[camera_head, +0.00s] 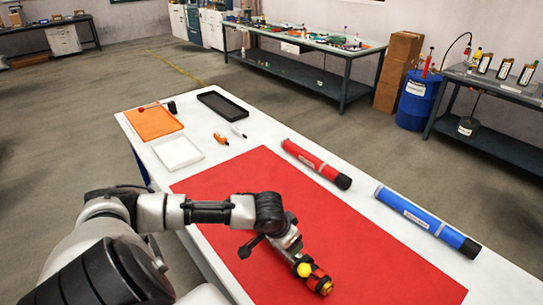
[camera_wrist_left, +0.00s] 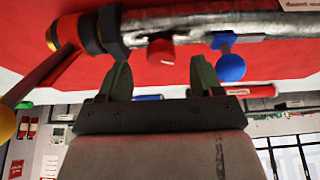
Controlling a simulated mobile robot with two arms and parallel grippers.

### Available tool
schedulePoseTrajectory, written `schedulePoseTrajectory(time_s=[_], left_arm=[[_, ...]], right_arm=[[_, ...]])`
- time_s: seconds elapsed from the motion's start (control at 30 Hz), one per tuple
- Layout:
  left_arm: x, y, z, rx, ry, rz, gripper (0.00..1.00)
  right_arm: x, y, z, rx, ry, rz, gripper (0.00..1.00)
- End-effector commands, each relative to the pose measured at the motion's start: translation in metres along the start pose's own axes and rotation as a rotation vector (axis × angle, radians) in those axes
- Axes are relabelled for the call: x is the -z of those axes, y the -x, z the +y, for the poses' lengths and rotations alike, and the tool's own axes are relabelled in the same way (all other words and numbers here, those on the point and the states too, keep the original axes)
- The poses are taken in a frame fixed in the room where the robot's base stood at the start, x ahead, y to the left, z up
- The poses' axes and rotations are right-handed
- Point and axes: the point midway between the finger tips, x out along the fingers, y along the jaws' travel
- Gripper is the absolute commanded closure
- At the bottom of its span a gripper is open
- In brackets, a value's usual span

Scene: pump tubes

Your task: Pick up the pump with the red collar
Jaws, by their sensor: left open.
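The pump with the red collar lies on the red mat at the front of the table. In the head view, its brass end (camera_head: 325,287), red collar and yellow knob (camera_head: 304,270) show beyond my left gripper (camera_head: 270,238), which hides part of it. The left wrist view shows its silver body (camera_wrist_left: 190,22) across the top, with the red collar at the left, a red knob and a blue ball knob. My left gripper (camera_wrist_left: 162,75) is open there, its two fingers apart and pointing at the silver body. I cannot tell whether they touch it. My right gripper is out of view.
A red tube (camera_head: 316,164) and a blue tube (camera_head: 427,222) lie on the table's right side. Orange (camera_head: 155,122), white (camera_head: 178,153) and black (camera_head: 223,106) trays sit at the far end, near small orange and white items. The red mat (camera_head: 225,188) is otherwise mostly clear.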

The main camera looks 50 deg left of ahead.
Motion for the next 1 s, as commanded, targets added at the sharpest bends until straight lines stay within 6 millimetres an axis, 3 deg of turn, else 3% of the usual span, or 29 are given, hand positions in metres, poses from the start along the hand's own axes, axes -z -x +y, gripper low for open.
schedulePoseTrajectory(time_s=[0.2, 0.5, 0.9, 1.0], left_arm=[[0.001, -0.028, -0.001, -0.001, 0.001, 0.001, 0.34], [0.001, -0.033, -0.001, 0.0, -0.001, 0.001, 0.36], [0.0, -0.032, -0.001, 0.0, 0.0, 0.001, 0.97], [0.0, -0.032, -0.001, 0.0, 0.0, 0.001, 1.0]], right_arm=[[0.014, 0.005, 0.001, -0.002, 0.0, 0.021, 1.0], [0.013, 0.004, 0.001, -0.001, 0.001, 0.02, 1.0], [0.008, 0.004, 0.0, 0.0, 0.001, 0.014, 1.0], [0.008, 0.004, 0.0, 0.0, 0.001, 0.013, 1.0]])
